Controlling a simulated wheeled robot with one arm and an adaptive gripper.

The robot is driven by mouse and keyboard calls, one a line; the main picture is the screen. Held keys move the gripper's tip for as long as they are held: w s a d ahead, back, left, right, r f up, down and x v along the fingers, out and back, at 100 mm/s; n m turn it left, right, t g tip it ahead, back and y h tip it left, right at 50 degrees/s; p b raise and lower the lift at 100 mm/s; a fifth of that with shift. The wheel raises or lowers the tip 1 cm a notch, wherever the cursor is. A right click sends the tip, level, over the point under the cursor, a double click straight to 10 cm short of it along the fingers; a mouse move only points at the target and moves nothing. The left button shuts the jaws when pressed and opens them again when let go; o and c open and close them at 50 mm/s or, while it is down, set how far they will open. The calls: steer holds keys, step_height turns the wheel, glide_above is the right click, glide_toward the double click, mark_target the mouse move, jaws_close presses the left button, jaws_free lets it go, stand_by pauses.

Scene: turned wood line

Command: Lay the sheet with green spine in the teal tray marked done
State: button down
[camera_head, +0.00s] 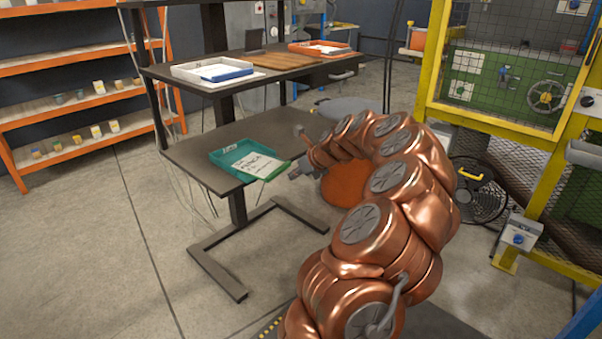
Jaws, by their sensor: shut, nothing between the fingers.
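The teal tray (226,166) stands on the lower dark shelf of the desk, left of the middle of the view. A white sheet (256,164) with dark print and a green edge along its right side lies over the tray's right part. Its near right corner seems to reach past the tray's rim; whether it lies flat inside I cannot tell. My gripper (292,174) is just right of the sheet's green edge, small and dark at the end of my copper arm. It is shut and empty. Whether it touches the sheet is unclear.
Above, the desk top (262,62) holds a white tray (184,72) with a blue item and an orange tray (308,47) with papers. It overhangs the lower shelf (196,150). A grey stool (345,107) stands behind my arm. A yellow machine frame (497,115) stands right.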

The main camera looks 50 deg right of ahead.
mark_target(277, 175)
steer(key=shift+w+f+b, duration=0.2)
steer(key=shift+w+f, duration=0.1)
steer(key=shift+w, duration=0.65)
steer(key=shift+w+f+b, duration=0.25)
steer(key=shift+w, duration=0.65)
steer(key=shift+w+f+b, duration=0.2)
steer(key=shift+w+f, duration=0.1)
steer(key=shift+w, duration=0.65)
